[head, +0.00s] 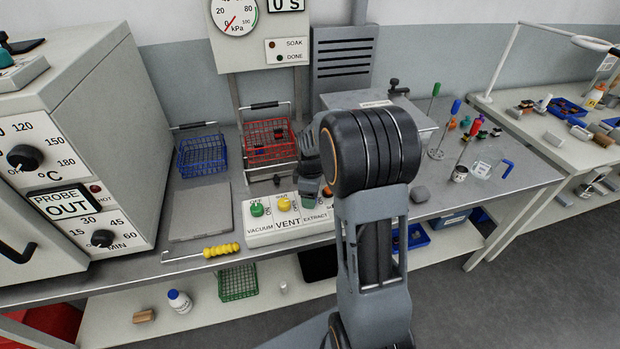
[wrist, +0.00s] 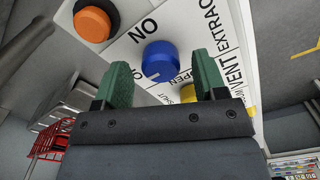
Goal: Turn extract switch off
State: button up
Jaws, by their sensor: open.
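The white switch panel (head: 262,239) lies on the bench with VACUUM, VENT and EXTRACT lettering. Its green knob (head: 257,209) and yellow knob (head: 284,205) show in the head view. In the wrist view, a blue knob (wrist: 158,60) sits near the EXTRACT lettering, between ON and partly hidden lettering. A small pale mark shows on its near edge. My gripper (wrist: 162,66) is open, with one green finger on each side of the blue knob; contact cannot be told. In the head view my gripper (head: 309,183) and arm hide the blue knob.
An orange knob (wrist: 93,22) stands beside the blue one. Red (head: 268,150) and blue (head: 203,156) wire baskets stand behind the panel. A grey plate (head: 200,211) and a yellow-handled tool (head: 221,250) lie to its left. The oven (head: 75,120) stands at far left.

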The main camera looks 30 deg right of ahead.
notch_tip(320, 180, up, 13)
dwell(0.4)
jog(key=shift+f, duration=0.1)
dwell(0.3)
